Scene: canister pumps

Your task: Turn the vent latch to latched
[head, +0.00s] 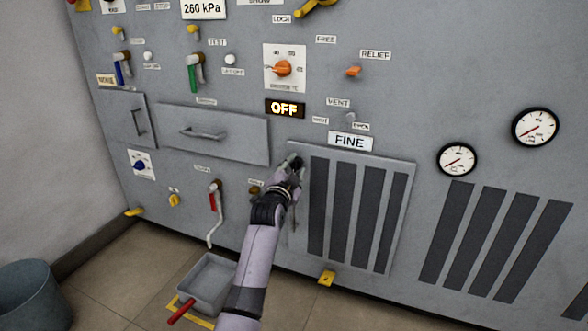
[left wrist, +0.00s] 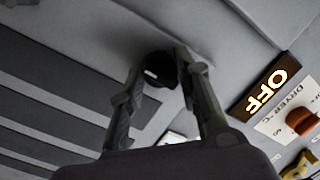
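The slotted vent panel (head: 323,205) is set in the grey machine front. A black round knob with a white mark (left wrist: 158,70) sits by its edge in the left wrist view; it looks like the vent latch. My left gripper (head: 293,163) is at the panel's upper left corner and hides much of that spot in the head view. In the left wrist view its fingers (left wrist: 163,62) stand on either side of the knob, close to it. I cannot tell whether they press on it. The latch's angle is unclear. My right gripper is out of view.
A lit OFF sign (head: 285,108) and a FINE sign (head: 350,142) are above the panel. A drawer (head: 225,137) is at left. A red-handled lever (head: 213,198) and a grey tray (head: 207,283) are low left. Two gauges (head: 457,159) are at right.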

